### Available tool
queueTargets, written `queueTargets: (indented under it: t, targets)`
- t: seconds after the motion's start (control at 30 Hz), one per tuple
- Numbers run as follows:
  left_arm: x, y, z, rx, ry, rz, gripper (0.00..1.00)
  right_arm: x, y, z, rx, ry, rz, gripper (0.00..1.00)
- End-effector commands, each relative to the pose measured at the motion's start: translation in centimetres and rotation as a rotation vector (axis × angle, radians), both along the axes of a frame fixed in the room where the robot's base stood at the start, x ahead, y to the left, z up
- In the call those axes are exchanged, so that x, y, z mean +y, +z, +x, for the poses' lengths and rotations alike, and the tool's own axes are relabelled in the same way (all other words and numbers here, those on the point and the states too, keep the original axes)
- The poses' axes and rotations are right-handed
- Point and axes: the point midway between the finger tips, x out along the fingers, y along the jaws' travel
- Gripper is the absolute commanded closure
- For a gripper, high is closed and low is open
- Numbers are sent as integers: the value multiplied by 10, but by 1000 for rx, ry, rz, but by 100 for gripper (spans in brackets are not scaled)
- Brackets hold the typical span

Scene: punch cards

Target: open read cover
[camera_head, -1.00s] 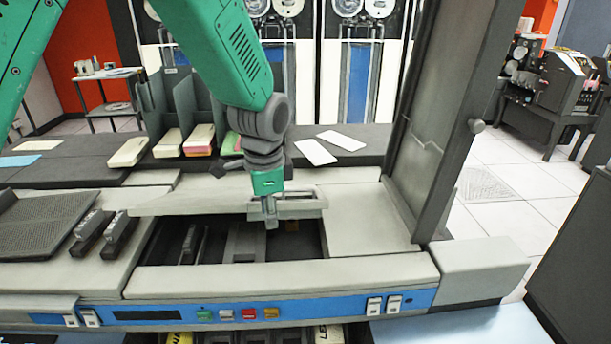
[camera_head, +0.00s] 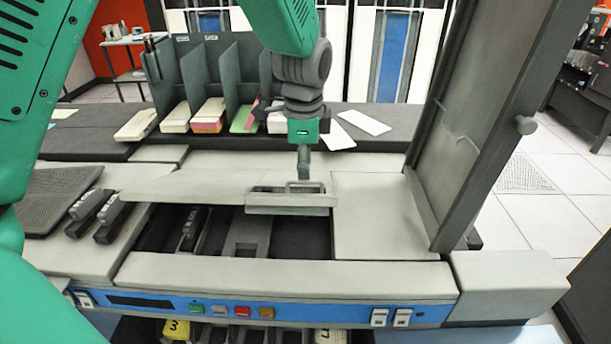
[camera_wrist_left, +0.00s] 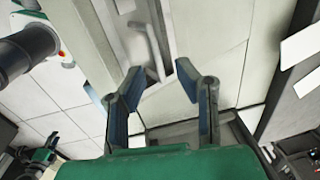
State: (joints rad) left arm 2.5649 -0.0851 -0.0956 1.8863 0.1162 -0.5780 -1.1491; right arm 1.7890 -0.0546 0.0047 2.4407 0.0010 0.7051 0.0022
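The read cover (camera_head: 215,187) is a pale grey panel with a raised handle (camera_head: 292,198) at its front right. It stands partly open, with the dark recess (camera_head: 300,235) showing in front of it. My left gripper (camera_head: 304,172) is over the cover, just behind the handle in the head view. In the left wrist view its two fingers (camera_wrist_left: 160,82) are spread with nothing between them, and the handle (camera_wrist_left: 150,45) shows just beyond the tips. Whether the gripper touches the cover cannot be told.
A tall dark panel (camera_head: 475,125) stands upright at the right of the machine. A blue button strip (camera_head: 340,314) runs along the front. Card trays (camera_head: 208,108) with several card stacks stand behind. Loose white cards (camera_head: 363,122) lie behind the gripper.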

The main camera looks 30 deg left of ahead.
Motion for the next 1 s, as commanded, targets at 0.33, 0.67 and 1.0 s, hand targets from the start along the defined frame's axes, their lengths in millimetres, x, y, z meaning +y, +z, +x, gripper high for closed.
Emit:
queueTargets:
  t: [0.33, 0.67, 1.0]
  targets:
    - [3, -35, 3, 0, 1, 1, 72, 0, 0, 0, 0, 0, 0, 72]
    - [3, -36, 3, -2, 0, 1, 89, 0, 0, 0, 0, 0, 0, 72]
    - [3, -33, 4, -1, 0, 1, 100, 0, 3, 0, 0, 0, 0, 72]
